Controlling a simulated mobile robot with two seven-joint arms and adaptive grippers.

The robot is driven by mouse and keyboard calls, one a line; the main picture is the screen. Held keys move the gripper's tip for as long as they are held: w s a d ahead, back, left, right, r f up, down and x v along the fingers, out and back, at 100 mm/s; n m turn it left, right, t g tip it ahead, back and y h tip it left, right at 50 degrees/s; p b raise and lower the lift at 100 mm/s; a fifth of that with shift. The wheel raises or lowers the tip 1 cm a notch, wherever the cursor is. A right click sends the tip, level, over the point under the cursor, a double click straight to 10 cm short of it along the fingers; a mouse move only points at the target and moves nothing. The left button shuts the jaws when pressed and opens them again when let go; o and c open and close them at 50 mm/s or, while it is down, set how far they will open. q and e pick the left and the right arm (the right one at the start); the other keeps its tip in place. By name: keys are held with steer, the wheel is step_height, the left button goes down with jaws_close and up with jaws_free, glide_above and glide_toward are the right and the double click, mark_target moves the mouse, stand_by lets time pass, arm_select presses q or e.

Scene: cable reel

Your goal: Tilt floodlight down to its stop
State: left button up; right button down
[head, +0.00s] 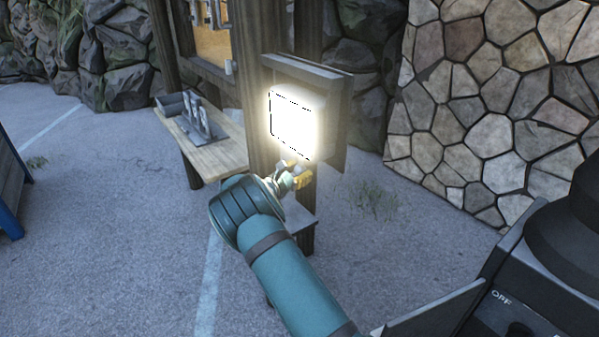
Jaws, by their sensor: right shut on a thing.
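The floodlight (293,122) is lit, with a bright white square face, in front of a dark board (335,92) fixed to a wooden post. My right arm reaches up from the bottom of the head view. My right gripper (297,172) is at the lower edge of the floodlight and is shut on it there. Its yellow-tipped fingers show just below the glowing face. The glare hides the exact contact and the floodlight's hinge, so I cannot tell its tilt angle. My left gripper is not in view.
A wooden bench (215,152) with a grey metal tray (190,118) stands left of the post. A stone wall (490,100) rises on the right. A blue-framed table (10,185) shows at the left edge. A dark device (520,270) fills the lower right.

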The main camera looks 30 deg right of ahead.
steer(key=shift+d+f+h+b, duration=0.2)
steer(key=shift+d+h+b, duration=0.1)
steer(key=shift+d+b, duration=0.2)
steer(key=w+d+r+n+t+h+b, duration=0.1)
steer(key=d+r+n+t+h+b, duration=0.2)
steer(key=d+h+b, duration=0.4)
steer(key=d+r+t+b, duration=0.1)
steer(key=d+b, duration=0.1)
steer(key=d, duration=0.2)
steer(key=shift+r, duration=0.2)
steer(key=shift+c, duration=2.3)
jaws_free()
steer(key=v, duration=1.2)
